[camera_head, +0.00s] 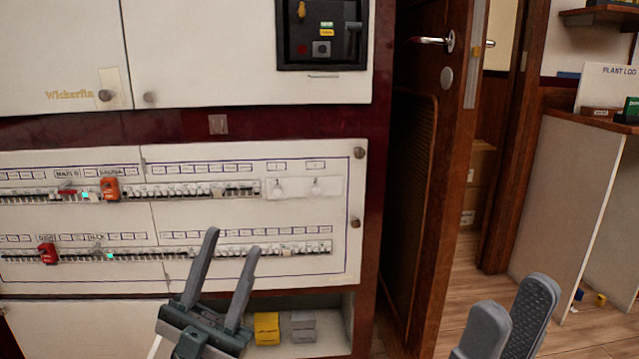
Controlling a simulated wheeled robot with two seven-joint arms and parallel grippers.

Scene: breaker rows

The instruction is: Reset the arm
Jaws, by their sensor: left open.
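My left gripper (233,240) is open and empty, its two dark grey fingers pointing up in front of the lower edge of the breaker panel (350,240). My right gripper (512,300) shows at the bottom right, in front of the floor, with two grey finger pads close together. Whether there is a gap between them is unclear. Nothing shows held in it.
The panel carries two breaker rows, with an orange device (110,189) and a red device (47,254). A yellow box (267,328) and a grey box (303,327) sit on the shelf below. A wooden door (425,150) stands open at right.

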